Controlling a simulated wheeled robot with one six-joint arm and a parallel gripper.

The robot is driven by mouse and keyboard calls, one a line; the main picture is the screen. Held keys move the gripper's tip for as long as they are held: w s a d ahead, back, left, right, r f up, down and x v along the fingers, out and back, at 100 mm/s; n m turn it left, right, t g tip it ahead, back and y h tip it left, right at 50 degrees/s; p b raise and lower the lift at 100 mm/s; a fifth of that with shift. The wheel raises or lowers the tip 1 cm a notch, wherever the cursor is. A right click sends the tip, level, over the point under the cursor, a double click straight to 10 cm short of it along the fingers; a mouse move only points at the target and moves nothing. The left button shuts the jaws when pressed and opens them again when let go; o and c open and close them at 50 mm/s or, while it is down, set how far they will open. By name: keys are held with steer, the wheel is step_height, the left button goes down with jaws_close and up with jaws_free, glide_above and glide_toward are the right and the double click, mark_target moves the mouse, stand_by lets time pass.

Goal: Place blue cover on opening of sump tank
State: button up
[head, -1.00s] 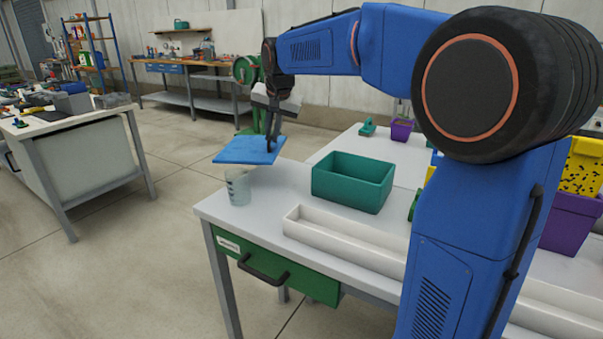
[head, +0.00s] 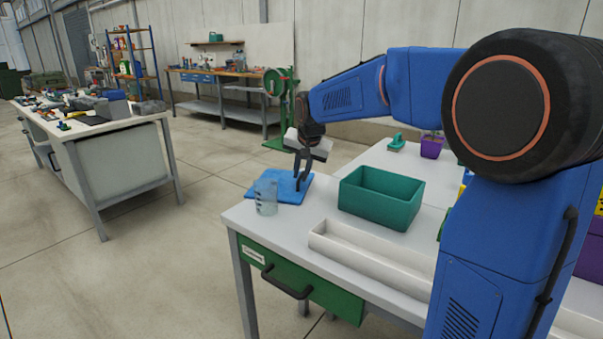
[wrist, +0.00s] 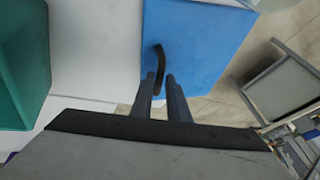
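The blue cover (head: 290,187) is a flat square panel at the left end of the white table, behind a clear beaker. It looks level and near tabletop height; whether it touches the table I cannot tell. In the wrist view the cover (wrist: 195,45) has a dark curved handle (wrist: 159,62) on top. My gripper (head: 300,182) points down over the cover. In the wrist view its fingers (wrist: 160,82) stand on either side of the handle and look closed on it. I see no sump tank or opening in these views.
The clear beaker (head: 266,203) stands at the table's front left, in front of the cover. A teal bin (head: 381,212) and a long white tray (head: 365,256) sit to the right. The table (head: 235,216) has a green drawer (head: 318,293). Open floor lies to the left.

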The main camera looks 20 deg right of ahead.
steer(key=shift+o, duration=0.8)
